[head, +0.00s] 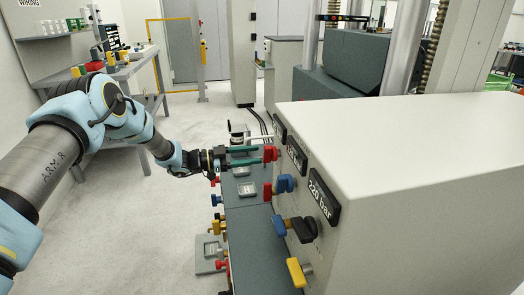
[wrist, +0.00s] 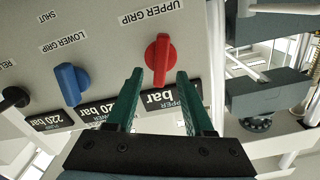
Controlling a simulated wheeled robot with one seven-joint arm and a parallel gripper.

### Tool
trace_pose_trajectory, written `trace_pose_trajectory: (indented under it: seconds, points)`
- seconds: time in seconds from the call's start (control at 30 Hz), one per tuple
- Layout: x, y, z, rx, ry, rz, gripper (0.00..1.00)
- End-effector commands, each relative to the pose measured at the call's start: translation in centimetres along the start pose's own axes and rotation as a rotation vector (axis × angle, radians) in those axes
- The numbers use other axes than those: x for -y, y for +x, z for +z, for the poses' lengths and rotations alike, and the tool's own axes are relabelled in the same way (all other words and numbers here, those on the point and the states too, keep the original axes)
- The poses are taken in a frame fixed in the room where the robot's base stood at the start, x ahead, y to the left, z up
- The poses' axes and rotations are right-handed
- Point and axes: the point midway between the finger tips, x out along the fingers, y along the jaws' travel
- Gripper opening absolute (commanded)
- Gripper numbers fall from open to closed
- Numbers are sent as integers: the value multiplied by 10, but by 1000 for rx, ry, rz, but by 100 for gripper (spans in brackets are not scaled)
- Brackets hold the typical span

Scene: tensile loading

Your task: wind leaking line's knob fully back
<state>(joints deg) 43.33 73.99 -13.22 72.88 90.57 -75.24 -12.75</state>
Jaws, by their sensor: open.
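My gripper (head: 258,156) is open, its two green fingers pointing at the front panel of the pale cabinet. The red knob (wrist: 160,58) under the UPPER GRIP label stands just beyond and between the fingertips in the wrist view. It also shows in the head view (head: 270,153); I cannot tell whether the fingers touch it. The blue knob (wrist: 70,84) under LOWER GRIP is to its left, and a black knob (wrist: 14,97) is further left.
The cabinet (head: 420,150) fills the right of the head view. A yellow knob (head: 297,272) sticks out at its near end. Several coloured handles (head: 217,225) line the dark bench below. A workbench (head: 120,70) stands back left; the floor between is clear.

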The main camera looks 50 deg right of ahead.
Motion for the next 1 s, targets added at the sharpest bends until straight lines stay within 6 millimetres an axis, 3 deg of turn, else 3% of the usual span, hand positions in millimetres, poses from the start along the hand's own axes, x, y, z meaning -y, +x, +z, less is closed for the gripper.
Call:
trace_pose_trajectory:
  seconds: [0.23, 0.6, 1.0]
  points:
    - [0, 31, -1, 0, -1, -1, 52]
    - [0, 36, 0, 1, 0, -2, 52]
    - [0, 36, 0, 1, 0, -2, 9]
